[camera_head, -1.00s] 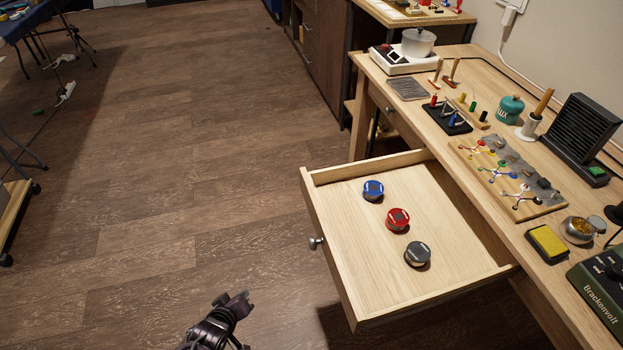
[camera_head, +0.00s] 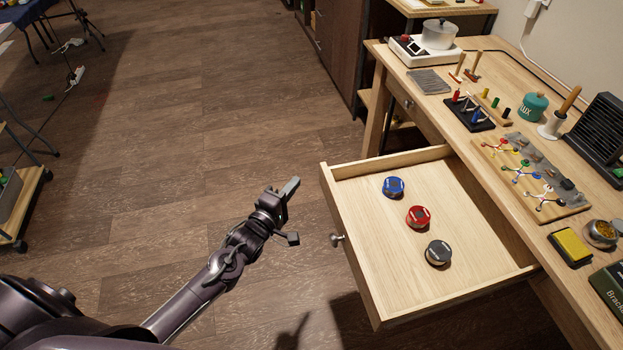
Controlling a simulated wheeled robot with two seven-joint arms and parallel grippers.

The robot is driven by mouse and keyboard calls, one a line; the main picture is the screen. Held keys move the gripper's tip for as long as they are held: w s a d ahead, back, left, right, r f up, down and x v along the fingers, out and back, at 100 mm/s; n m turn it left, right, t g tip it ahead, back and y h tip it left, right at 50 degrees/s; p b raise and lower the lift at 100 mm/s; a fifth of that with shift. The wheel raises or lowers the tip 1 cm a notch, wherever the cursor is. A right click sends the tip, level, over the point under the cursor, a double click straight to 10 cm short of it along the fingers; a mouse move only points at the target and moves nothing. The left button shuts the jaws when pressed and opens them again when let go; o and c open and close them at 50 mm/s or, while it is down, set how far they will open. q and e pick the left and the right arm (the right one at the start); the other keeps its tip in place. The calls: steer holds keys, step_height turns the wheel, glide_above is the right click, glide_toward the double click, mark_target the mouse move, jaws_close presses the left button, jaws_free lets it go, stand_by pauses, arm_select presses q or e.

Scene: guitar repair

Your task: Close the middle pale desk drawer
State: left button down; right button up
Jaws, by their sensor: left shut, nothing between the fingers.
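The pale desk drawer (camera_head: 365,262) is pulled far out of the pale wooden desk (camera_head: 560,262). Its round metal knob (camera_head: 336,240) is on the front panel, facing left. Inside lie a blue-topped spool (camera_head: 393,187), a red spool (camera_head: 418,217) and a dark grey spool (camera_head: 438,253). My left gripper (camera_head: 291,187) is shut and empty, over the floor to the left of the drawer front, apart from the knob. My right gripper is not in view.
On the desk are a wired board (camera_head: 530,178), a black tool stand (camera_head: 470,113), a yellow pad (camera_head: 571,246) and a white hot plate with a pot (camera_head: 439,35). A wheeled cart (camera_head: 22,205) stands far left. The wooden floor (camera_head: 180,150) between is clear.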

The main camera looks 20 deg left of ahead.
arm_select(q)
steer(key=w+d, duration=0.3)
steer(key=w, duration=0.1)
steer(key=shift+d, duration=0.35)
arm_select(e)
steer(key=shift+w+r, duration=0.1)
